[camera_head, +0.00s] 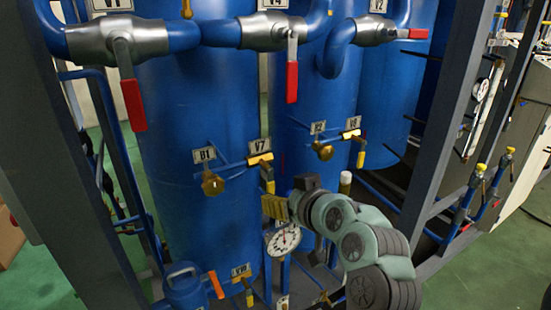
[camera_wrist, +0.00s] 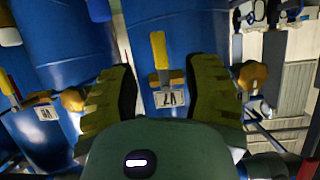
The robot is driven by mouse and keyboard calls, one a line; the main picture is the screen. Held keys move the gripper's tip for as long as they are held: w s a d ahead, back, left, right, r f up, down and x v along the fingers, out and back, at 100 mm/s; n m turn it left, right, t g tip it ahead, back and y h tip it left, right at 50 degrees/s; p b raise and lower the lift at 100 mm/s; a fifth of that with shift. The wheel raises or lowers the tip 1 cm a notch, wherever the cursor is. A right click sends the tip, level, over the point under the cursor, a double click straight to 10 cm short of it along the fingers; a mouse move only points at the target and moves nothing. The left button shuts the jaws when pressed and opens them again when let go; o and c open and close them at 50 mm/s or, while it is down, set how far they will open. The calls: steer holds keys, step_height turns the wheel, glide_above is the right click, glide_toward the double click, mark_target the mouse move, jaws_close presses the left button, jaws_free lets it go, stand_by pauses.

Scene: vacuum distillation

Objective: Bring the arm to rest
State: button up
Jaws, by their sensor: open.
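My arm reaches up from the bottom right in the head view, with my gripper (camera_head: 274,207) in front of the blue tanks. In the wrist view my gripper (camera_wrist: 162,72) has its two yellow-green fingers spread wide apart. The V7 valve, with its yellow handle (camera_wrist: 159,48) and upside-down label (camera_wrist: 170,99), shows in the gap between them. In the head view the V7 valve (camera_head: 260,159) is just above my gripper, its handle hanging down close to the fingers. I see nothing held; whether a finger touches the handle, I cannot tell.
Blue tanks (camera_head: 195,110) stand behind my gripper. A round gauge (camera_head: 284,239) is just below it. Brass valve B1 (camera_head: 212,183) is to the left, valve V8 (camera_head: 351,135) to the upper right. A grey frame post (camera_head: 432,130) rises right of my arm. Green floor shows at lower right.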

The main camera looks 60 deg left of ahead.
steer(key=shift+d+r, duration=0.15)
steer(key=shift+d, duration=0.2)
stand_by(0.4)
